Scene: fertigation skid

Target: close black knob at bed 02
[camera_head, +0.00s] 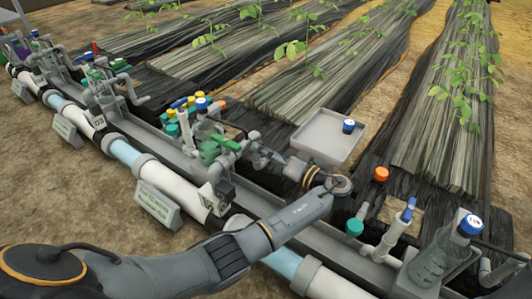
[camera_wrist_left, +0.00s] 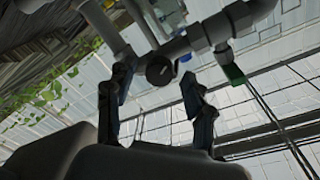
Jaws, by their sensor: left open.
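The black knob (camera_wrist_left: 160,70) is a dark round part on the grey pipework in the left wrist view. It shows between the fingertips of my left gripper (camera_wrist_left: 154,78), which is open; I cannot tell whether either finger touches it. In the head view, my left arm comes in from the lower left and bends back at the wrist. There my left gripper (camera_head: 268,156) points left at the grey valve manifold (camera_head: 213,150) with a green handle. Its fingers are small and dark there, and the knob is hard to make out. My right gripper is not in view.
A grey tray (camera_head: 308,135) holds a blue-capped jar (camera_head: 348,126) behind the gripper. An orange cap (camera_head: 381,174) and a blue-handled valve (camera_head: 408,210) stand to the right. A white pipe (camera_head: 172,187) and a sign (camera_head: 158,206) are in front. A green handle (camera_wrist_left: 235,74) hangs right of the fingers.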

